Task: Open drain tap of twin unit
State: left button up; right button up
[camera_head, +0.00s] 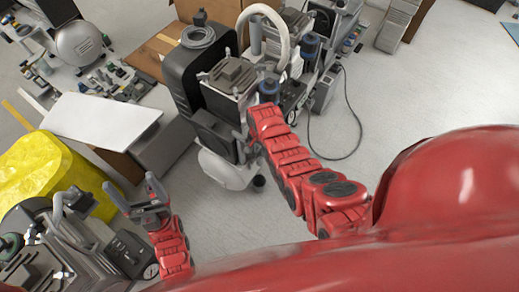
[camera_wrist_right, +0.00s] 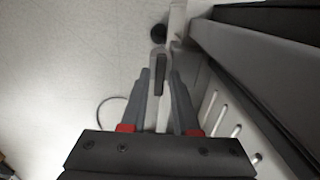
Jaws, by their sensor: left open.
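A compressor unit (camera_head: 232,76) with a dark cabinet and a white tank (camera_head: 228,170) low at its front stands upper centre in the head view; I cannot tell for sure that it is the twin unit. My right gripper (camera_head: 247,145) is at its front, above the tank, with its fingers mostly hidden. In the right wrist view, the right fingers (camera_wrist_right: 161,82) point away on either side of a slim grey slotted piece (camera_wrist_right: 159,58); contact is unclear. No drain tap can be made out clearly. My left gripper (camera_head: 140,196) is open and empty, lower left.
A white board (camera_head: 100,120) on a box and a yellow covered object (camera_head: 42,172) stand at left. Another machine (camera_head: 75,245) is beside my left gripper. More equipment (camera_head: 300,50) stands behind the compressor, with a cable (camera_head: 352,125) on the floor. Floor at right is clear.

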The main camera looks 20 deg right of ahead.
grip_shut()
jog(key=n, duration=0.3)
jog(key=shift+n, duration=0.4)
jog(key=n+p, duration=0.1)
jog(key=n, duration=0.2)
jog(key=shift+n, duration=0.3)
jog(key=n, duration=0.5)
jog(key=shift+n+p, duration=0.45)
jog(key=shift+n, duration=2.35)
